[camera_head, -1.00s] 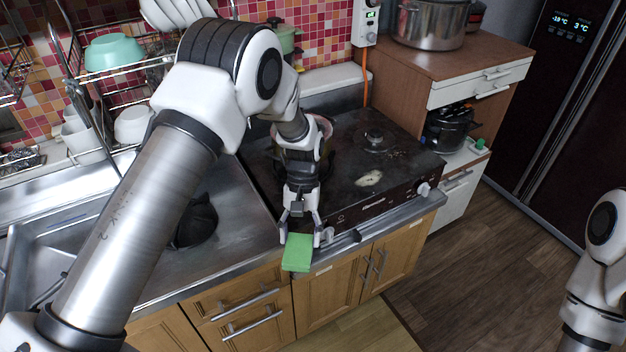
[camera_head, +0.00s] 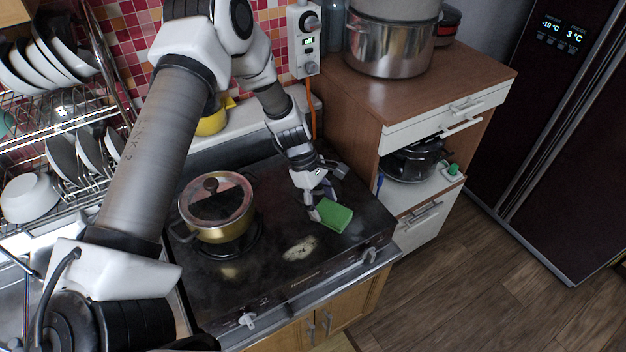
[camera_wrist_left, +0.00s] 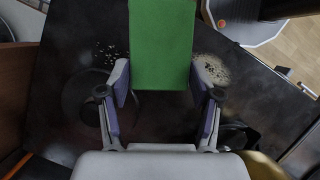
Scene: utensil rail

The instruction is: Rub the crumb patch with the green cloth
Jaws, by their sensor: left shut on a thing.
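The green cloth (camera_head: 335,216), a folded block, is held by my left gripper (camera_head: 322,202), whose fingers are shut on it. In the left wrist view the cloth (camera_wrist_left: 161,45) sticks out ahead between the fingers (camera_wrist_left: 160,100). It is over the right part of the dark stove top (camera_head: 260,265); I cannot tell whether it touches. Scattered pale specks like crumbs (camera_wrist_left: 110,53) lie left of the cloth in the wrist view. A whitish patch (camera_wrist_left: 212,69) lies right of it, and this patch also shows in the head view (camera_head: 300,248). My right gripper is not in view.
A gold pot with a glass lid (camera_head: 216,207) stands on the stove left of the gripper. A wooden cabinet (camera_head: 345,100) with a large steel pot (camera_head: 390,45) stands behind right. Stove knobs (camera_head: 247,320) line the front edge.

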